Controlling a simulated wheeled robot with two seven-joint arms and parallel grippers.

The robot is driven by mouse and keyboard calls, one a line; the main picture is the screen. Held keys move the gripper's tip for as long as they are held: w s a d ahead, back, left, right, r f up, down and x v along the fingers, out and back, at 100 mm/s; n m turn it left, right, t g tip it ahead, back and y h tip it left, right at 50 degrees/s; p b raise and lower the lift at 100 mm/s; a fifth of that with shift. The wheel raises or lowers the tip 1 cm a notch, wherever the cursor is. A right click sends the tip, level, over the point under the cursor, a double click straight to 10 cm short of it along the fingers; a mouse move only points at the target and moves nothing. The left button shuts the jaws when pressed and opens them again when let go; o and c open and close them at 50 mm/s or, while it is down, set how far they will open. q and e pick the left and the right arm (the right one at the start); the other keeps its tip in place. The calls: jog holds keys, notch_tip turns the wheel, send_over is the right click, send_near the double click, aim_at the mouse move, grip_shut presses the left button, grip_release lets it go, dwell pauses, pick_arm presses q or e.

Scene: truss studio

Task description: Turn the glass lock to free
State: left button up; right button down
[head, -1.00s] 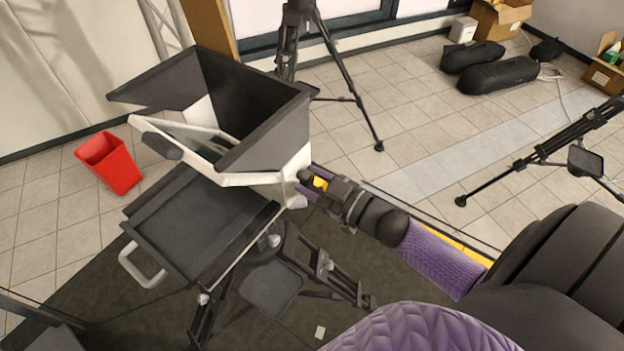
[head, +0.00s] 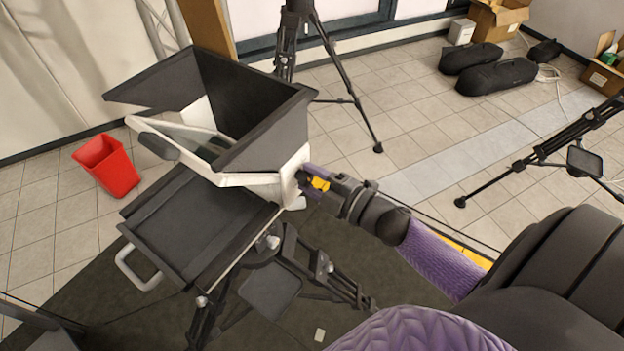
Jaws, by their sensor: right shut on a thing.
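The teleprompter stands on a tripod left of centre, with a dark hood (head: 262,122) and a pale frame (head: 235,178) holding a tilted glass (head: 183,137). My right gripper (head: 308,182) is at the right side of the pale frame, shut on a small dark knob there, which I take to be the glass lock. The fingers cover most of the knob, so its turn angle cannot be read. Yellow shows between the purple fingers. My left gripper is not in view.
A dark tray (head: 190,225) with a pale handle (head: 136,268) sits below the hood. Tripod legs spread beneath it. A red bin (head: 106,166) stands at left. Another tripod (head: 345,90) stands behind, with black bags (head: 487,74) at the back right. Tiled floor lies open between.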

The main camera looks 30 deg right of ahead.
jog(key=shift+n+b, duration=0.4)
jog(key=shift+n, duration=1.8)
jog(key=shift+c, duration=1.2)
grip_release()
jog(key=shift+r, duration=0.1)
jog(key=b+v, duration=0.2)
jog(key=v, duration=0.8)
